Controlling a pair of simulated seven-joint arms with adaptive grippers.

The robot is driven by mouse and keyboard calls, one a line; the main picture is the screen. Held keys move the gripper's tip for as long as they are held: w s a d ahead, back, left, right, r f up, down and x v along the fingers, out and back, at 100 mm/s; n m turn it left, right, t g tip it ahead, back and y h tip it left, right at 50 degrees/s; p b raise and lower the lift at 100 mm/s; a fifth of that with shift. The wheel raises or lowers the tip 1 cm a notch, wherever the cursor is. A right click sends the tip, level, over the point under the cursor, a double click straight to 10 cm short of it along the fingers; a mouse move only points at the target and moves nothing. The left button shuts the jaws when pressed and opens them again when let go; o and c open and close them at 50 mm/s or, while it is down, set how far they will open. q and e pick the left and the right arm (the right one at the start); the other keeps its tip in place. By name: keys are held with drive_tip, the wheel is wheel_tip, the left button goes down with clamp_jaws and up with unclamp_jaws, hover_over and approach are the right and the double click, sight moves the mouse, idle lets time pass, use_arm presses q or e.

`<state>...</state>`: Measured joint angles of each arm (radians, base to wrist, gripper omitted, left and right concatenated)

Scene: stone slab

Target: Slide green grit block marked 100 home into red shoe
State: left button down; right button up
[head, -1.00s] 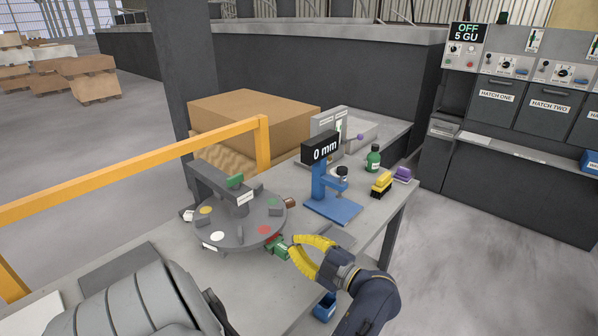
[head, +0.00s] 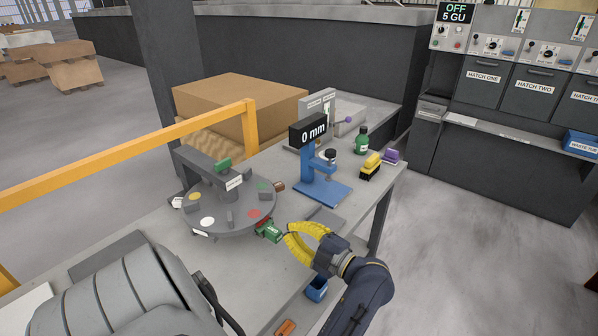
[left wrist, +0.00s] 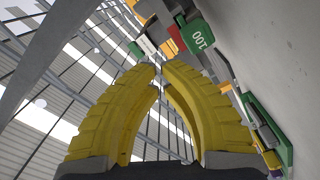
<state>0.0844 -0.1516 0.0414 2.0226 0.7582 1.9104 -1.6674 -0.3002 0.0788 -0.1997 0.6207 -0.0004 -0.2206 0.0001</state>
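The green grit block marked 100 (head: 271,233) is at the near right edge of the round grey turntable (head: 215,222). Its inner end meets the red shoe (head: 262,223) at the rim; I cannot tell how deep it sits. My left gripper (head: 286,232), with yellow ribbed fingers, is just right of the block's outer end. In the left wrist view the fingertips (left wrist: 159,68) come together with nothing visible between them. Contact with the block is unclear. My right gripper is out of view.
A blue stand with a 0 mm display (head: 314,132) is behind the gripper. A green bottle (head: 361,140), yellow brush (head: 371,165) and purple item (head: 390,156) stand farther right. A yellow rail (head: 130,150) crosses at left. A blue bin (head: 317,290) is below the gripper.

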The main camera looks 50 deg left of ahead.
sight(279, 238)
use_arm(q)
drive_tip(key=f+n, duration=0.1)
drive_tip(key=n, duration=0.2)
drive_tip(key=d+f+n, duration=0.1)
drive_tip(key=f+n, duration=0.1)
drive_tip(key=d+f+n, duration=0.1)
drive_tip(key=n, duration=0.2)
drive_tip(key=shift+w+d+f+n, duration=0.1)
drive_tip(key=shift+w+f+n, duration=0.1)
drive_tip(key=shift+n, duration=0.1)
drive_tip(key=n, duration=0.2)
drive_tip(key=f+n, duration=0.1)
drive_tip(key=n, duration=0.1)
drive_tip(key=shift+d, duration=0.25)
drive_tip(key=n, duration=0.4)
drive_tip(key=shift+s+f+g, duration=0.15)
drive_tip(key=shift+f+g, duration=0.1)
drive_tip(key=shift+g, duration=0.05)
drive_tip(key=shift+a+n, duration=0.3)
drive_tip(key=shift+a, duration=0.25)
drive_tip(key=shift+s+a, duration=0.25)
drive_tip(key=shift+a, duration=0.95)
drive_tip(key=shift+s+a, duration=0.2)
drive_tip(key=shift+a, duration=0.95)
drive_tip(key=shift+s+a, duration=0.15)
drive_tip(key=shift+a, duration=1)
